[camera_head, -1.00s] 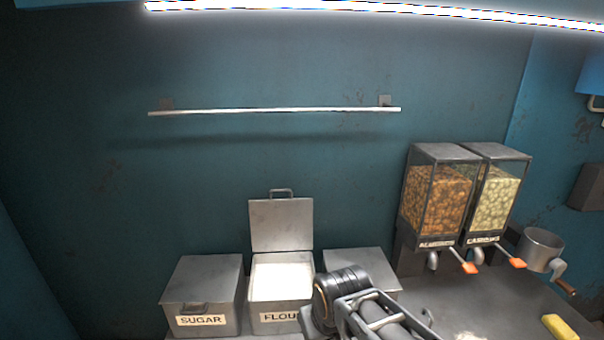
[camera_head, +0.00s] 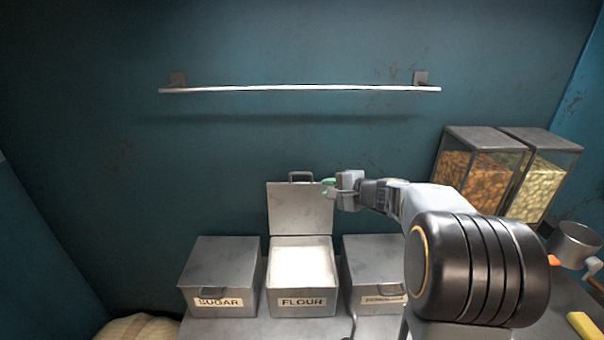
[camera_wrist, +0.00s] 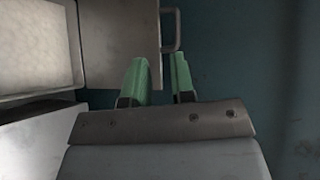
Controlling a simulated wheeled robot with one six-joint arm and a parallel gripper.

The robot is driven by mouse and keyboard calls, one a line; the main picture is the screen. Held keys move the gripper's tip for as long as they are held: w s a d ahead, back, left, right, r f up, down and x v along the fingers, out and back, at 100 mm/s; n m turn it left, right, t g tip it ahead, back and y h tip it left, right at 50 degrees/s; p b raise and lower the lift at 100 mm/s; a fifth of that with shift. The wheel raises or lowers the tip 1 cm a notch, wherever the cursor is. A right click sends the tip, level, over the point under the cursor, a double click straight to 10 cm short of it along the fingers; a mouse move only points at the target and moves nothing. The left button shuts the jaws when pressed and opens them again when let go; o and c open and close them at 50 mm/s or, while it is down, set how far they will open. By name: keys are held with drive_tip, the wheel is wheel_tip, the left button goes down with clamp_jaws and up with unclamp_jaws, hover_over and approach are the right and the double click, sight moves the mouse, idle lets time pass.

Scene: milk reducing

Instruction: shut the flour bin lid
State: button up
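The flour bin (camera_head: 302,301) is a grey metal box labelled FLOUR, open, with white flour inside. Its square lid (camera_head: 299,210) stands upright at the back, with a handle (camera_head: 301,174) on its top edge. My gripper (camera_head: 328,188) is beside the lid's upper right edge, its green fingertips pointing left toward it. In the wrist view, my gripper (camera_wrist: 160,78) has its green fingers apart with nothing visible held. One finger overlaps the lid (camera_wrist: 122,40) there, and the handle (camera_wrist: 175,30) is just beyond the fingertips. I cannot tell whether they touch.
The closed sugar bin (camera_head: 221,272) stands left of the flour bin, and another closed bin (camera_head: 372,268) stands right. A wall shelf (camera_head: 300,88) is above. Two food dispensers (camera_head: 480,170), a metal pot (camera_head: 574,245) and a yellow block (camera_head: 584,327) are at the right.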

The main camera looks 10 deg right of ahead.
sight(303, 174)
drive_tip(key=shift+m+t, duration=0.5)
drive_tip(key=shift+m, duration=0.1)
drive_tip(key=p+x, duration=0.1)
drive_tip(key=x, duration=0.3)
drive_tip(key=w+d+p+x, duration=0.1)
drive_tip(key=x, duration=0.4)
drive_tip(key=d+p+x, duration=0.1)
drive_tip(key=p+x, duration=0.1)
drive_tip(key=x, duration=0.3)
drive_tip(key=shift+w+d+r, duration=0.15)
drive_tip(key=shift+w+r, duration=0.2)
drive_tip(key=shift+w, duration=0.1)
drive_tip(key=shift+c, duration=0.2)
clamp_jaws()
